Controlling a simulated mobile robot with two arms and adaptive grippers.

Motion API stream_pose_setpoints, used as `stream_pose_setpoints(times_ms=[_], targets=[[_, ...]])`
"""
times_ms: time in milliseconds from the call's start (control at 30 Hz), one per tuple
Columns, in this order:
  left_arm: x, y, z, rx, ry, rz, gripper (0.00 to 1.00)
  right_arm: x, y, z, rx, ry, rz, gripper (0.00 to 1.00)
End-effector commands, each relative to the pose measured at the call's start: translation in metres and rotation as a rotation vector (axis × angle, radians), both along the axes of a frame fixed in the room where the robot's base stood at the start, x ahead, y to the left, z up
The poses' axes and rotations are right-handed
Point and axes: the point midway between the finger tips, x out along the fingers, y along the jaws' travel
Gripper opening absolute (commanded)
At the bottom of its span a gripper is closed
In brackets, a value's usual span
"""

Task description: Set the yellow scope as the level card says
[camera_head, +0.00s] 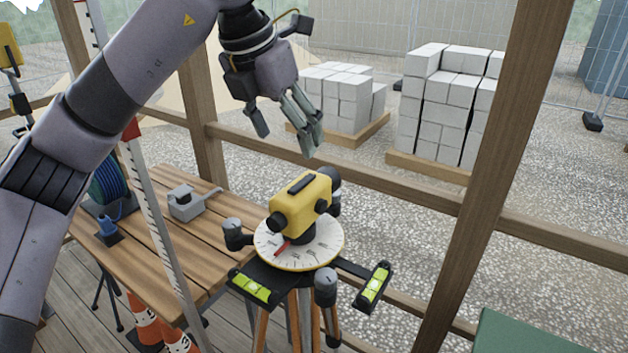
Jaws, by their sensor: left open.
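The yellow scope (300,200) stands upright on a round white dial (322,252) with dark marks, on top of a wooden-legged tripod (262,328). A red pointer (283,247) lies on the dial below the scope. A left green vial (250,287) and a right green vial (375,283) sit on black arms of the tripod head. Dark knobs show at the left (236,234) and front (325,289). My left gripper (285,130) is open and empty, above and behind the scope, apart from it. My right gripper is not in view. I cannot make out a level card.
Orange cones (147,325) stand below. Wooden posts and rails (490,170) frame the opening; pale blocks stand outside.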

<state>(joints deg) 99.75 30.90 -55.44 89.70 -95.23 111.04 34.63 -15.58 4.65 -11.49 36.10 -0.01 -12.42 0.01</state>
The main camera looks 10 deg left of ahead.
Motion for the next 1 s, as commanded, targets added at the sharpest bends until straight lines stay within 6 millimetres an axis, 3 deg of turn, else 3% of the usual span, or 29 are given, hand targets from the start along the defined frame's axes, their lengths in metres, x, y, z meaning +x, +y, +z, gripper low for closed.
stream_pose_setpoints(times_ms=[133, 333, 467, 567, 700, 800, 1000], targets=[[0.003, 0.003, -0.006, 0.014, 0.000, 0.011, 0.70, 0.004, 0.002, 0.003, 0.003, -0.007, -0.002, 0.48], [0.015, -0.003, -0.040, 0.013, 0.003, 0.008, 0.70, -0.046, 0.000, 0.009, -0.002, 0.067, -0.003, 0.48], [0.024, -0.008, -0.066, 0.012, 0.004, 0.007, 0.70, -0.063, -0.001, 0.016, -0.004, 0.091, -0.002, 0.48], [0.032, -0.011, -0.086, 0.012, 0.004, 0.007, 0.70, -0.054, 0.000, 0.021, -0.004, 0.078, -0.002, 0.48], [0.042, -0.015, -0.114, 0.010, 0.003, 0.006, 0.70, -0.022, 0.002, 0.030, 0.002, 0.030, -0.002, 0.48], [0.048, -0.018, -0.131, 0.010, 0.002, 0.005, 0.70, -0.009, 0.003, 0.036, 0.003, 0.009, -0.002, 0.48], [0.056, -0.022, -0.153, 0.009, 0.000, 0.006, 0.70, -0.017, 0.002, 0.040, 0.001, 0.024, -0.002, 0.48]])
